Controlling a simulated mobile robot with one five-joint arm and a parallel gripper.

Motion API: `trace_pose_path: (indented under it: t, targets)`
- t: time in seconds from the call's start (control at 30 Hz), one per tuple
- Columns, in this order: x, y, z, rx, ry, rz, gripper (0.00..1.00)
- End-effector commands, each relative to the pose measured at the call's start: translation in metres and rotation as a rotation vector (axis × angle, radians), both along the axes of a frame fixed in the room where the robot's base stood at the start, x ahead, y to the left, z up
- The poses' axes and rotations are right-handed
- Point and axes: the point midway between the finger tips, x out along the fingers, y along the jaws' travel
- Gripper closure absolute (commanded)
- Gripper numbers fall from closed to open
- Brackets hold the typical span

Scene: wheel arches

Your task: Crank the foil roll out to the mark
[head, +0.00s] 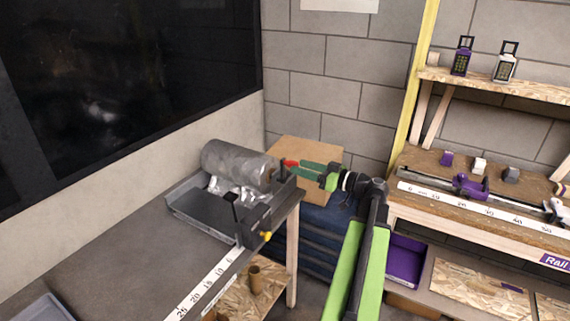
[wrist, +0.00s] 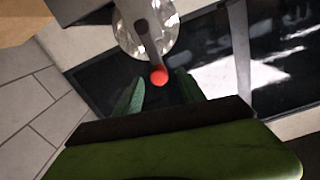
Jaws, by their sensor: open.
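The silver foil roll (head: 232,160) lies in a grey dispenser (head: 203,213) at the end of the bench, with crumpled foil below it. Its end also shows in the wrist view (wrist: 128,38). A grey crank arm (wrist: 146,38) crosses the roll end and carries a red knob (wrist: 159,76). My gripper (head: 297,166) is open at the crank side, and its green fingertips show in the wrist view (wrist: 157,88). The knob appears between or just beyond the fingertips; contact is unclear. A numbered strip (head: 206,283) runs along the bench edge, with a yellow piece (head: 266,236) near its dispenser end.
A brown board (head: 292,148) stands behind my gripper by the block wall. A wooden workbench (head: 480,211) with a rail and purple clamp (head: 469,186) is on the right. A purple bin (head: 404,259) sits below it. A grey tray (head: 45,309) is at the lower left.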

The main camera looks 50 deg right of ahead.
Motion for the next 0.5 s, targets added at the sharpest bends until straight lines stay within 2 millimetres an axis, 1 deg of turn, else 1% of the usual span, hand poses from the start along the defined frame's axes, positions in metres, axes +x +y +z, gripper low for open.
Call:
trace_pose_path:
  t: [0.03,0.1,0.23,0.33,0.5]
  targets:
    - [0.013,0.003,0.000,0.000,0.001,0.002,0.53]
    - [0.028,0.006,0.000,0.000,0.000,0.001,0.53]
    - [0.049,0.010,0.000,0.000,0.000,-0.001,0.53]
    - [0.059,0.013,0.000,0.000,0.000,-0.002,0.53]
    - [0.065,0.014,0.000,0.000,0.001,-0.004,0.53]
